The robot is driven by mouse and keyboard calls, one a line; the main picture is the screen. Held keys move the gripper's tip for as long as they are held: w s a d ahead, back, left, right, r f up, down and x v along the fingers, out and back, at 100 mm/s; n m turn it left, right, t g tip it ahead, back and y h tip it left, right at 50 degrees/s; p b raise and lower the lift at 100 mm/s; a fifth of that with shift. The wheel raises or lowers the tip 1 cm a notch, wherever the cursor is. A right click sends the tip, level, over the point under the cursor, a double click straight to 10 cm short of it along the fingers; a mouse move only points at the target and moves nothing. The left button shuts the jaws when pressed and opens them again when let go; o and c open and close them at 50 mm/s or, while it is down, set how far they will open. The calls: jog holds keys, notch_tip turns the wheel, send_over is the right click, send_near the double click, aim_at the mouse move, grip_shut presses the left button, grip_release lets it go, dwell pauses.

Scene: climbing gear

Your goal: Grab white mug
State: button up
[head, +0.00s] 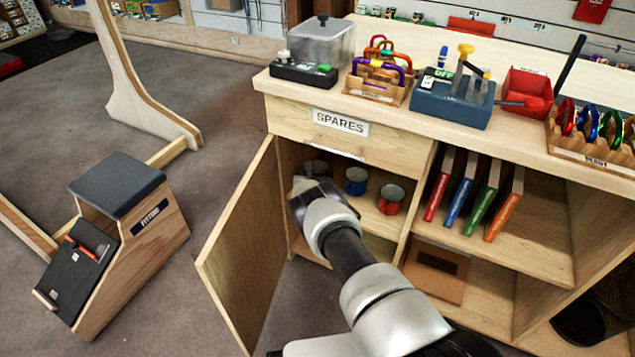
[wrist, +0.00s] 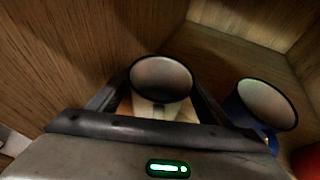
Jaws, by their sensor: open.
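The white mug (wrist: 161,80) is in the wrist view, with a dark rim, a shadowed inside and a pale outer side. It stands upright between the two fingers of my open gripper (wrist: 160,98). I cannot tell whether either finger touches it. In the head view the mug (head: 317,167) shows only in part, on the shelf behind my gripper (head: 307,183), which reaches into the open cabinet. Its lower part is hidden there.
A blue mug (head: 356,181) and a red mug (head: 390,199) stand to the right on the same shelf. The open door (head: 243,250) is left of my arm, and the SPARES drawer (head: 340,135) is above. Wooden walls (wrist: 60,60) are close by.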

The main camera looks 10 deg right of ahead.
jog(key=shift+r, duration=0.1)
jog(key=c, duration=0.9)
